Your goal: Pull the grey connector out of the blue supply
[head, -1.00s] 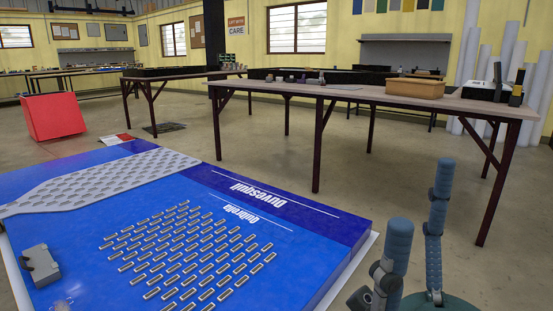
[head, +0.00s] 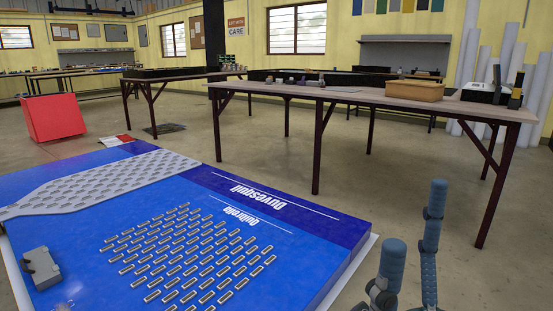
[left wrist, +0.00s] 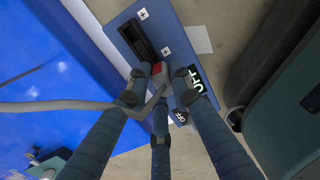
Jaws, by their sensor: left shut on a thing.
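In the left wrist view, the blue supply (left wrist: 176,38) has a black slot, white plus labels and a black OFF label. My left gripper (left wrist: 156,76) has its three blue fingers closed around the grey connector (left wrist: 157,87), with a reddish patch at the fingertips. A grey cable (left wrist: 55,105) runs left from it. The fingers hide much of the connector, so I cannot tell how far it sits in the supply. In the head view, my right gripper (head: 412,240) points up at the lower right, fingers apart and empty. The left gripper is outside that view.
Workbenches (head: 360,94), a red box (head: 54,117) and a tan box (head: 415,91) stand beyond. Concrete floor (head: 420,160) is clear between panel and bench.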

